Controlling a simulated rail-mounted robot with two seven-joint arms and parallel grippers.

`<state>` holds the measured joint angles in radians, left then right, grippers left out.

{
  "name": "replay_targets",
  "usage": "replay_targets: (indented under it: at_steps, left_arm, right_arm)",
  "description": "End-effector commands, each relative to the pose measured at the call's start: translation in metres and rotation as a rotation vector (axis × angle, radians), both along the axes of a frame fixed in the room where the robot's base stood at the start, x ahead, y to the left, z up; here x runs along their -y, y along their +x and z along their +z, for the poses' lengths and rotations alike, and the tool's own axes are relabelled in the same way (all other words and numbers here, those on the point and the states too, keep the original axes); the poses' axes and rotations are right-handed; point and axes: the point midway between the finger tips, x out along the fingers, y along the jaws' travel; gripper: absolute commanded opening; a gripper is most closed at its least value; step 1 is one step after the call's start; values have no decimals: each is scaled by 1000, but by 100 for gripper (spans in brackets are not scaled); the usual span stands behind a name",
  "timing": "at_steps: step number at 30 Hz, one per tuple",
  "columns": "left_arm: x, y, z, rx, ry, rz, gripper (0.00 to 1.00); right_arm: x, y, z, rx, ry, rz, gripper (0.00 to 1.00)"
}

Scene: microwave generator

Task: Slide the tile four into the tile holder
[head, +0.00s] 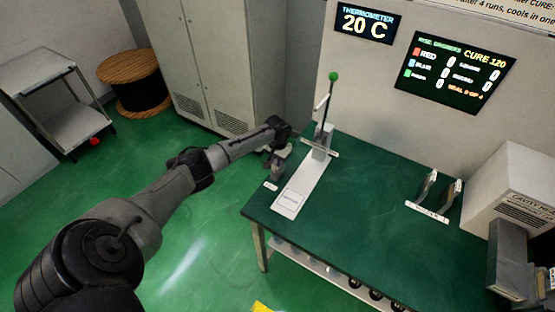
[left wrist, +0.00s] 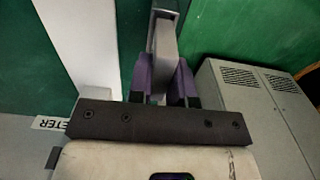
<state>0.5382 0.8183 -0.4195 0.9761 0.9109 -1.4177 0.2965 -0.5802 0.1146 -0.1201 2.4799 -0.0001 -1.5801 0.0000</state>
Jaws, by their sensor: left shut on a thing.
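My left gripper (head: 277,163) is at the table's back left edge, left of the long white plate. In the left wrist view its two purple fingers (left wrist: 163,78) are shut on a grey upright piece (left wrist: 164,38), which sticks out beyond the fingertips. I see no number on this piece and cannot tell whether it is tile four. I cannot single out a tile holder by a readable label. The white plate (head: 304,186) carries a lever with a green ball (head: 334,76) at its far end; it also shows in the left wrist view (left wrist: 88,45).
Two upright grey brackets (head: 428,186) stand at the table's right, beside a white box (head: 519,187). The green table top (head: 365,225) between plate and brackets is clear. A tall cabinet (head: 213,60) stands behind my left arm. A wall screen (head: 455,72) shows counts.

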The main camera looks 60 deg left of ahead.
Motion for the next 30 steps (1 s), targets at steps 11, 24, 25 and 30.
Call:
replay_targets:
  at_steps: [11,24,25,30]
  left_arm:
    - [0,0,-9,1,0,0,0]
    - [0,0,-20,1,0,0,0]
    - [0,0,-21,1,0,0,0]
    - [0,0,-25,1,0,0,0]
  right_arm:
    - [0,0,-5,0,0,0,44]
    - [3,0,-11,0,-11,7,44]
    - [3,0,-11,0,-11,7,44]
    - [3,0,-13,-1,-10,6,44]
